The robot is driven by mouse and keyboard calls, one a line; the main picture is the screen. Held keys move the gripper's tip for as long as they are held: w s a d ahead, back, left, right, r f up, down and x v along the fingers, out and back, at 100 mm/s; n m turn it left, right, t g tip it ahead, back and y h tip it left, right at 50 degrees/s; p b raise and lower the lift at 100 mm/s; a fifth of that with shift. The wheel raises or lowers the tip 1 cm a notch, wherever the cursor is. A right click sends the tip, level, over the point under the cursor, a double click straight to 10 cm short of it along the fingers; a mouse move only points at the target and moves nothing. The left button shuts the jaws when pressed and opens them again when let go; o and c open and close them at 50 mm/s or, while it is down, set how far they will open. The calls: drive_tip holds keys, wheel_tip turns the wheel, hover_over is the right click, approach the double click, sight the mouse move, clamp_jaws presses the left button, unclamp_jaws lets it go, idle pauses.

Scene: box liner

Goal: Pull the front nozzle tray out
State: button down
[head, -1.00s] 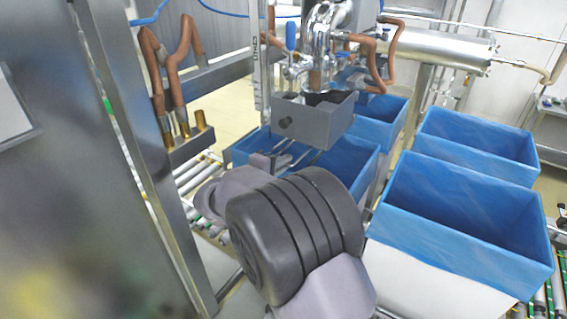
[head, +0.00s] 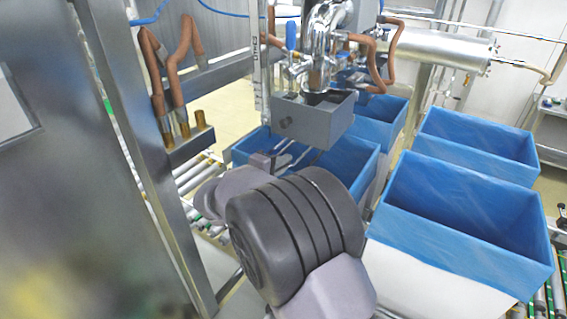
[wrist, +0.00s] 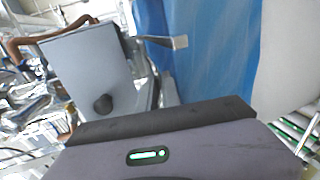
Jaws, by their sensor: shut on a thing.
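The front nozzle tray (head: 315,122) is a grey open-topped box with a dark round knob (head: 286,123) on its front face. It sits under the shiny metal nozzle. My gripper (head: 298,156) is just below and in front of the tray, with its slim metal fingers partly hidden behind my dark wrist. In the wrist view, the tray (wrist: 85,65) and its knob (wrist: 103,104) are at the left, beside my gripper (wrist: 172,65). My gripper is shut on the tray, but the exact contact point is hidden.
A blue-lined box (head: 362,173) stands below the tray and my gripper. More blue-lined boxes stand at the right (head: 465,222) and behind (head: 480,140). A steel post (head: 150,170) and copper pipes (head: 180,60) are at the left. Rollers run under the boxes.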

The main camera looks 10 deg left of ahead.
drive_tip(key=shift+s, duration=0.1)
drive_tip(key=f+b+v, duration=0.1)
drive_tip(key=b+v, duration=0.1)
drive_tip(key=v, duration=0.6)
drive_tip(key=f+b+v, duration=0.2)
drive_tip(key=v, duration=0.6)
drive_tip(key=shift+s+a+f, duration=0.15)
drive_tip(key=shift+s+f, duration=0.15)
drive_tip(key=shift+s, duration=0.05)
drive_tip(key=c, duration=1.8)
unclamp_jaws()
drive_tip(key=shift+c, duration=0.2)
drive_tip(key=p+v, duration=0.3)
drive_tip(key=v, duration=1.4)
